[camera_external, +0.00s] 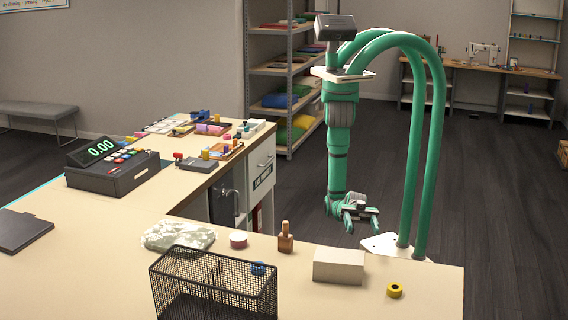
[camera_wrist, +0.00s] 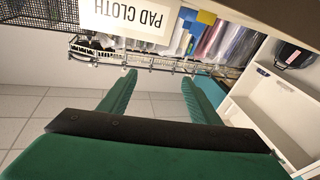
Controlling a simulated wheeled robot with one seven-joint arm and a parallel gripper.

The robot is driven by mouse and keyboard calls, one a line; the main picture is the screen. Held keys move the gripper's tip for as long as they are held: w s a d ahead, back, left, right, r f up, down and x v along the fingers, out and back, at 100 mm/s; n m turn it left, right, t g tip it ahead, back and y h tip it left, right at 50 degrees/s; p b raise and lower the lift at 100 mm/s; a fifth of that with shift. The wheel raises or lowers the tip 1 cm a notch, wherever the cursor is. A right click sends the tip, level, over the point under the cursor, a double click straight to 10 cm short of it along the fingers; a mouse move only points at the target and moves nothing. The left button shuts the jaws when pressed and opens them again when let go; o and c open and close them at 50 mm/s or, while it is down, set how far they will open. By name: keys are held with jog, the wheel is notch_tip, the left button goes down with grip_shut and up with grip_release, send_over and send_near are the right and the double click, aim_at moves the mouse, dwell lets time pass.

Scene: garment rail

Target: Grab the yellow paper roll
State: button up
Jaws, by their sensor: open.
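A small yellow roll (camera_external: 395,290) with a dark centre lies on the near counter, close to its right end, in the external view. My gripper (camera_external: 362,217) hangs from the green arm beyond the far edge of that counter, behind and left of the roll, apart from it. In the wrist view my gripper's two green fingers (camera_wrist: 158,88) are spread wide with nothing between them. The yellow roll does not show in the wrist view.
A beige box (camera_external: 338,266) stands just left of the roll. A wooden bottle-shaped thing (camera_external: 285,238), a red-and-white roll (camera_external: 238,240) and a black mesh basket (camera_external: 215,285) stand further left. The wrist view shows a "PAD CLOTH" label (camera_wrist: 125,20) and white shelving (camera_wrist: 262,105).

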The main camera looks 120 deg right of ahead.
aim_at(395, 283)
jog(key=s+a, duration=0.1)
jog(key=a, duration=0.2)
jog(key=s+a+f+h, duration=0.1)
jog(key=a, duration=0.2)
jog(key=s+a+g+h, duration=0.1)
jog(key=a, duration=0.2)
jog(key=shift+s+a+f+m, duration=0.15)
jog(key=shift+a+f+m, duration=0.05)
jog(key=shift+m, duration=0.2)
jog(key=a+h, duration=0.1)
jog(key=s+a+f+m+h, duration=0.2)
jog(key=shift+a+h, duration=0.35)
jog(key=shift+h, duration=0.05)
jog(key=shift+s+a+f+m+h, duration=0.15)
jog(key=shift+s+f+m+h, duration=0.1)
jog(key=shift+s+m+h, duration=0.35)
jog(key=x, duration=0.5)
jog(key=shift+w+f, duration=0.15)
jog(key=shift+w, duration=0.15)
jog(key=shift+w+d+x, duration=0.1)
jog(key=shift+w+x, duration=0.05)
jog(key=shift+x, duration=1.2)
jog(key=shift+w+d+x, duration=0.15)
jog(key=shift+x, duration=1.25)
jog(key=c, duration=1.1)
